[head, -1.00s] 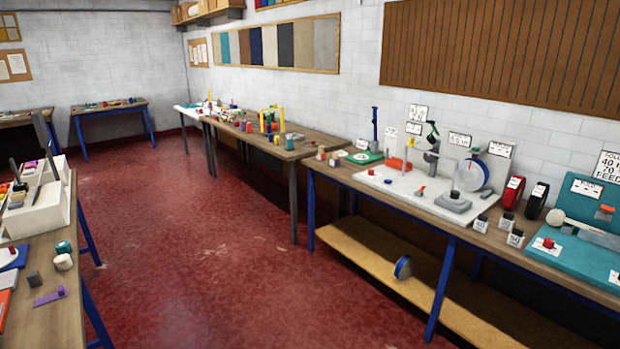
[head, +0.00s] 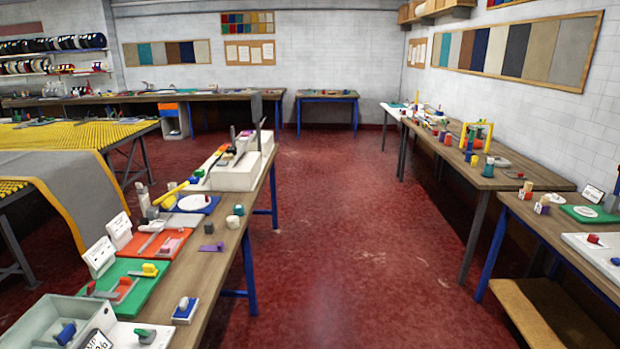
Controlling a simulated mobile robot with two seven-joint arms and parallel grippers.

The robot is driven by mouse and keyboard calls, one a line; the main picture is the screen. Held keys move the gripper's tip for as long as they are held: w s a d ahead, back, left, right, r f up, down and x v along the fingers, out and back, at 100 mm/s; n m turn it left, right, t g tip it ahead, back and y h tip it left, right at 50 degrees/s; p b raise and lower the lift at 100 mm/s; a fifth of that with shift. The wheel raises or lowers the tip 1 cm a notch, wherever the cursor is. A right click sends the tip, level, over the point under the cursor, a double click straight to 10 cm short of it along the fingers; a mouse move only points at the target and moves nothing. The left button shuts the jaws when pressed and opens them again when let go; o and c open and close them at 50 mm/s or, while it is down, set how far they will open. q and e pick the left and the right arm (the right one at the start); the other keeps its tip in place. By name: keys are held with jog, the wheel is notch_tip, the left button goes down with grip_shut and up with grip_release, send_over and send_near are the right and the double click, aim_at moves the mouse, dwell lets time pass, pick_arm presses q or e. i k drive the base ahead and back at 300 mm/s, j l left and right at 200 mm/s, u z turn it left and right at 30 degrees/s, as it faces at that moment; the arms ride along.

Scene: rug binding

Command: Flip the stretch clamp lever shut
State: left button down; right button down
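I cannot pick out the stretch clamp lever for certain. Several small fixtures with coloured handles stand on the wooden bench (head: 205,275) at the left. Among them are a yellow-handled piece (head: 150,269) on a green board (head: 133,298) and a pink piece (head: 170,246) on an orange board (head: 135,243). They are too small to tell whether any is a clamp or how its lever stands. A grey rug (head: 75,190) with a yellow edge lies over a yellow-topped table (head: 60,137) at the far left. Neither of my grippers is in view.
A clear red floor aisle (head: 330,240) runs between the left bench and the right-hand tables (head: 480,172). A white divided box (head: 235,175) stands on the left bench. A grey tray (head: 50,325) is at the near left. A blue-legged table (head: 327,95) stands against the back wall.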

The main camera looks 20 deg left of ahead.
aim_at(91, 287)
jog(key=i+l+u, duration=0.1)
jog(key=u, duration=0.3)
jog(key=i+l+u, duration=0.1)
jog(key=u, duration=0.25)
jog(key=i+l+u, duration=0.15)
jog(key=u, duration=0.25)
jog(key=l+u, duration=0.2)
jog(key=u, duration=0.15)
jog(key=i+l+u, duration=0.15)
jog(key=u, duration=0.3)
jog(key=i+l+u, duration=0.1)
jog(key=l+u, duration=0.5)
jog(key=u, duration=0.25)
jog(key=i+l+u, duration=0.1)
jog(key=l+u, duration=1.1)
jog(key=l, duration=0.3)
